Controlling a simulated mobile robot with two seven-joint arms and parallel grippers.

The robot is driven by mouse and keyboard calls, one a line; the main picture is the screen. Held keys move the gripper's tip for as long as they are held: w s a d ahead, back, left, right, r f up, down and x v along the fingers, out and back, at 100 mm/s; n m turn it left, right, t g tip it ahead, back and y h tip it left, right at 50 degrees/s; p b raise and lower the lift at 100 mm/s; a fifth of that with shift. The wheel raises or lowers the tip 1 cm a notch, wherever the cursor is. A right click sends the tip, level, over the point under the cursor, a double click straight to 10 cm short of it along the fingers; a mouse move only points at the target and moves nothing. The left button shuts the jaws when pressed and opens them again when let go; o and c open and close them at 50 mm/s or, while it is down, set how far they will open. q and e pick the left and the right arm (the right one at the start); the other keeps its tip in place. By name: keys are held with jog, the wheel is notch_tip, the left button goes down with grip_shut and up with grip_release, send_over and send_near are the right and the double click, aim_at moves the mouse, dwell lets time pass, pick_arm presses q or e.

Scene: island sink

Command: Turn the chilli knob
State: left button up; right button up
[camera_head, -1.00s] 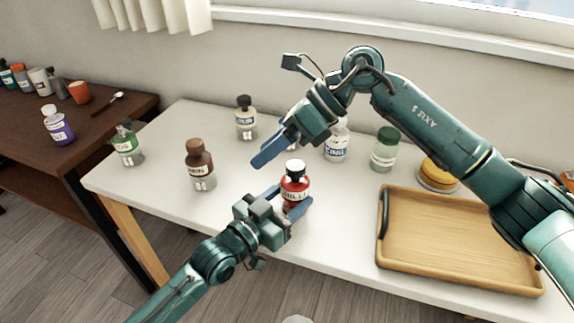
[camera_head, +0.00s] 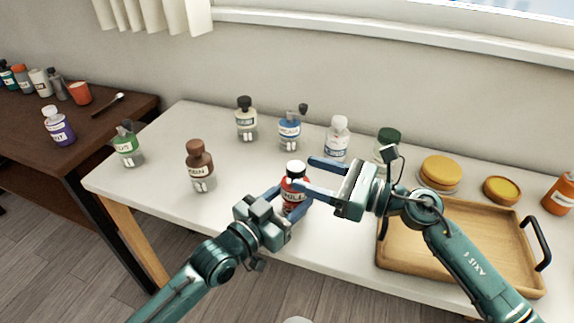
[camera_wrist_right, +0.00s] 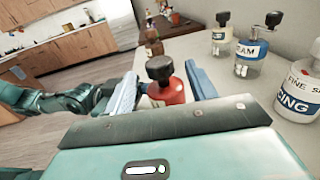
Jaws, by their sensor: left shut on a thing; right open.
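In the right wrist view, the dark knob (camera_wrist_right: 160,68) and red bottle (camera_wrist_right: 168,90) show between the two open fingers (camera_wrist_right: 165,85). I cannot tell whether either finger touches the knob.
Blue-labelled (camera_head: 290,133), white-capped (camera_head: 337,139) and green-capped (camera_head: 386,146) bottles stand behind. A brown bottle (camera_head: 199,168) is to the left. A wooden tray (camera_head: 470,279) lies at the right under my right arm. The table between the brown and chilli bottles is clear.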

aim_at(287, 167)
jog(key=x, duration=0.5)
jog(key=shift+w+a, duration=0.1)
jog(key=shift+a, duration=0.25)
jog(key=shift+c, duration=0.4)
jog(key=c, duration=0.9)
